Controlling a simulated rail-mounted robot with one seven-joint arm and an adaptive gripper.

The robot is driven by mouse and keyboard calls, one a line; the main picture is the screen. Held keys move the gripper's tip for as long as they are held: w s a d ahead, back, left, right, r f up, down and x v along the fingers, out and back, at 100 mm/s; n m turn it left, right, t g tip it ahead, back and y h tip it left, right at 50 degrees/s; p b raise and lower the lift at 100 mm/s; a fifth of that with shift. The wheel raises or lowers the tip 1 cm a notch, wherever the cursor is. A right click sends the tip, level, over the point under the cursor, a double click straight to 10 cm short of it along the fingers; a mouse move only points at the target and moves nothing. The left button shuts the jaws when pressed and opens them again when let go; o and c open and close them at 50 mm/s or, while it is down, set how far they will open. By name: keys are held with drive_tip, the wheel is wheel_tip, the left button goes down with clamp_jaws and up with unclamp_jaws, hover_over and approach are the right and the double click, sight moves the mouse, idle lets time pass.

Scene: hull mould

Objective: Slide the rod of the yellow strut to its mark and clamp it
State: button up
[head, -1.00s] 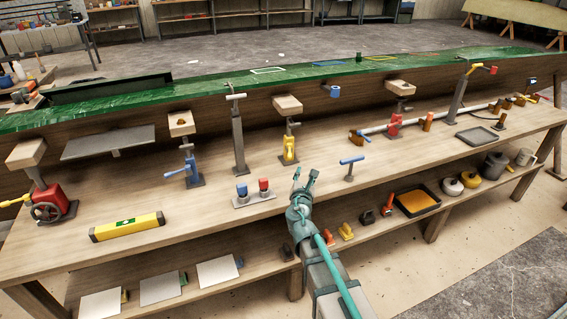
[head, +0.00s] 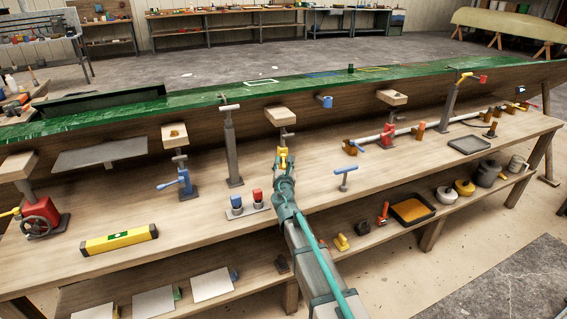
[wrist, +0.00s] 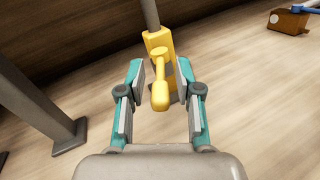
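The yellow strut (head: 283,160) stands on the bench under a wooden pad (head: 279,115), mostly hidden behind my gripper in the head view. In the wrist view the yellow strut (wrist: 160,42) has a grey rod (wrist: 150,13) rising from its top and a yellow clamp lever (wrist: 160,85) pointing toward the camera. My gripper (wrist: 162,75) is open, with one finger on each side of the lever. I see gaps between the fingers and the lever, and cannot see a mark on the rod.
A grey post (head: 233,150) stands left of the strut. A block with blue and red buttons (head: 248,208) lies in front of it. A blue T-handle (head: 345,178) stands to the right, before a red clamp (head: 387,135) with a long pipe.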

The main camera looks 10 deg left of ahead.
drive_tip(key=shift+w, duration=0.5)
clamp_jaws()
